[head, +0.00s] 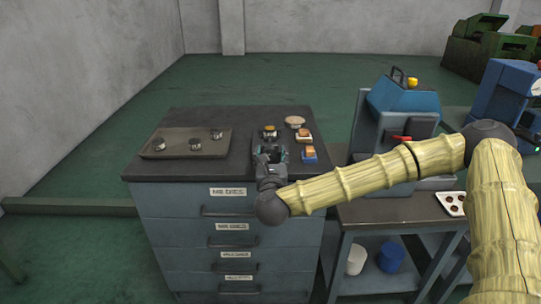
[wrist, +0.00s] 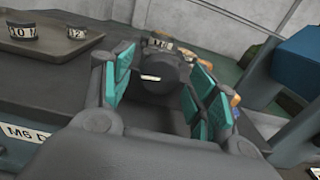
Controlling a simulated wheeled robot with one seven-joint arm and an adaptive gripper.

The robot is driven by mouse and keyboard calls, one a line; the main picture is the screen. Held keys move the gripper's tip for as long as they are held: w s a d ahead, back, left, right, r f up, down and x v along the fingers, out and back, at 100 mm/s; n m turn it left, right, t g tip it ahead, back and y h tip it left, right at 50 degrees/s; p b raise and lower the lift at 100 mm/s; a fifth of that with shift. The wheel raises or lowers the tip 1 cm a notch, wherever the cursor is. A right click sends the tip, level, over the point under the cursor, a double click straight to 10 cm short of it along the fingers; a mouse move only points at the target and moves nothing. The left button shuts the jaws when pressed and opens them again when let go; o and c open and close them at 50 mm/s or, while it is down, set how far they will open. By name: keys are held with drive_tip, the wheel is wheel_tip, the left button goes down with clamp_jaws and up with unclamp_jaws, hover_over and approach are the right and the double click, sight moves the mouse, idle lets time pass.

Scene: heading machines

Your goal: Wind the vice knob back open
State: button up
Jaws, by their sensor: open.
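The vice knob (wrist: 166,72) is dark and round with a pale line mark, and shows in the wrist view between the two teal finger pads. My gripper (head: 270,153) is open, with a pad on each side of the knob; whether either pad touches it I cannot tell. The vice (head: 270,132) sits on the dark cabinet top (head: 180,119), with something yellowish on top of it. In the head view my gripper covers most of the knob and the vice's near side.
A pale round dish (head: 295,121) and orange-brown blocks (head: 307,152), one on a blue base, stand close to the right. A blue-grey machine (head: 400,115) stands beyond the cabinet's right side.

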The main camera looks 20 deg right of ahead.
drive_tip(key=shift+w, duration=0.1)
drive_tip(key=shift+c, duration=0.2)
drive_tip(key=c, duration=1)
drive_tip(key=shift+o, duration=0.2)
drive_tip(key=n, duration=0.3)
drive_tip(key=shift+n+b, duration=0.35)
drive_tip(key=shift+n, duration=0.05)
drive_tip(key=n, duration=0.4)
drive_tip(key=shift+n, duration=0.3)
drive_tip(key=n, duration=0.5)
drive_tip(key=shift+d+r, duration=0.1)
drive_tip(key=shift+n+p, duration=0.35)
drive_tip(key=shift+n, duration=1.35)
